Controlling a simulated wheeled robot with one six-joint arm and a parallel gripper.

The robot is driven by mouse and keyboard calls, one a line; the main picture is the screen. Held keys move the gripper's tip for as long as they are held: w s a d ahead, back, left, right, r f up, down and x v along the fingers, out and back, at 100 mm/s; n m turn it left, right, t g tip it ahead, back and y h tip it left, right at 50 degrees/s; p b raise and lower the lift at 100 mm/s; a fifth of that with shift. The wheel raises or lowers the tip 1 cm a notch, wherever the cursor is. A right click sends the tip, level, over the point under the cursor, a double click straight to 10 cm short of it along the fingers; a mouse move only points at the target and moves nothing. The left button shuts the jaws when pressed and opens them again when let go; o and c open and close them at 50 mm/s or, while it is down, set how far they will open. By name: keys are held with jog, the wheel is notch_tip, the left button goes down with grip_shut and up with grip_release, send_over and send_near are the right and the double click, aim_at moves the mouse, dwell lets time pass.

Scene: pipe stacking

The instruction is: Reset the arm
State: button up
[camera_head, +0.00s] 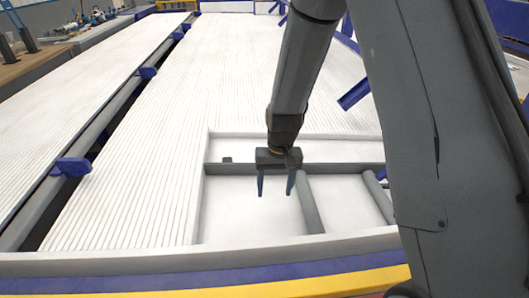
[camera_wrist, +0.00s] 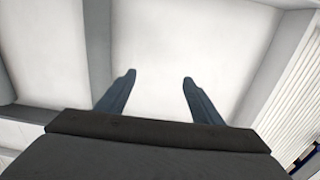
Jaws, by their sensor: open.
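My gripper (camera_head: 275,192) hangs pointing down over a white-floored compartment (camera_head: 255,218) at the front of the rack. Its two blue-grey fingers are apart with nothing between them. In the wrist view the open fingers (camera_wrist: 158,77) stand over bare white floor (camera_wrist: 190,35). A grey pipe or bar (camera_head: 308,205) lies just right of the gripper in the head view. Another grey one (camera_head: 377,195) lies farther right, partly hidden by my arm. I cannot tell the exact height of the fingertips above the floor.
A grey cross bar (camera_head: 230,169) runs behind the gripper. A long ribbed white surface (camera_head: 150,130) fills the left and back. Blue brackets (camera_head: 72,167) line a grey rail at the left, and another blue piece (camera_head: 354,94) stands behind. A blue and yellow edge (camera_head: 200,279) runs along the front.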

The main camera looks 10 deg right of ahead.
jog(key=s+d+r, duration=0.5)
jog(key=s+r, duration=0.2)
jog(key=s, duration=0.1)
jog(key=s+d+r, duration=0.5)
jog(key=s+r, duration=0.1)
jog(key=s, duration=0.2)
jog(key=shift+s+d+r+t+h, duration=0.25)
jog(key=shift+r+t+h, duration=0.05)
jog(key=shift+r+h, duration=0.1)
dwell(1.2)
